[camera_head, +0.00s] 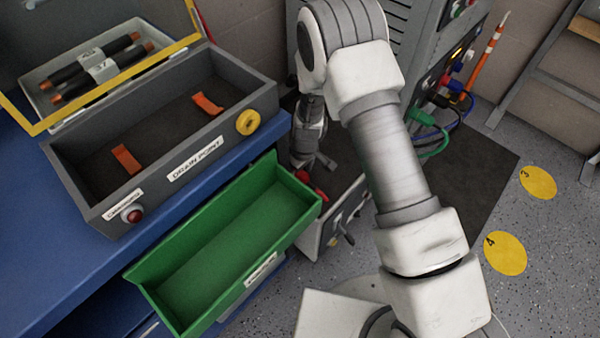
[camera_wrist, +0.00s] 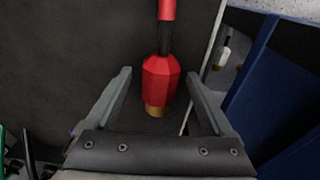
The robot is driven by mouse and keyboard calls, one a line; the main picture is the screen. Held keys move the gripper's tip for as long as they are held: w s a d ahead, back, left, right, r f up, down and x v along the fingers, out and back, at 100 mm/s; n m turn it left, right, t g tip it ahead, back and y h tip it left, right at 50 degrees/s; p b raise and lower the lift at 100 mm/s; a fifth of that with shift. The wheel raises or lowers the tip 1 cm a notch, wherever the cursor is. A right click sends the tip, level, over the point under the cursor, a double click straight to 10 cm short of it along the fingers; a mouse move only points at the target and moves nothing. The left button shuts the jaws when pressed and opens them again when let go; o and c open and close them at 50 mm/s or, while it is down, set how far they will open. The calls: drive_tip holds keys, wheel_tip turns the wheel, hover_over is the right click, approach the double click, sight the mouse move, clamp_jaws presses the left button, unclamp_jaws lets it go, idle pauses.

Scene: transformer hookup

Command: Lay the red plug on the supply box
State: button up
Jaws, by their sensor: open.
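The red plug (camera_wrist: 160,80) has a faceted red body, a gold tip and a red cable with a black sleeve. In the wrist view it lies between the two fingers of my open gripper (camera_wrist: 159,74), with a gap on each side. A dark flat surface shows behind it. In the head view a bit of red, the plug (camera_head: 303,177), shows just below my gripper (camera_head: 316,164), over the grey box (camera_head: 328,228) with a dark top, which looks like the supply box. My arm hides part of that box. I cannot tell for sure whether the plug rests on it.
A green open drawer (camera_head: 225,235) stands out left of the box. A grey tray marked "DRAIN POINT" (camera_head: 155,145) sits on the blue bench (camera_head: 45,245). A tall cabinet with coloured plugs and cables (camera_head: 440,95) stands behind my arm. Floor with yellow markers (camera_head: 505,254) is open at right.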

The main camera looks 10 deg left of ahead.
wheel_tip(320, 180, up, 17)
drive_tip(key=d+p, duration=0.1)
drive_tip(key=p, duration=0.5)
drive_tip(key=shift+s+d+r, duration=0.15)
drive_tip(key=shift+s+d, duration=0.1)
drive_tip(key=shift+s, duration=0.2)
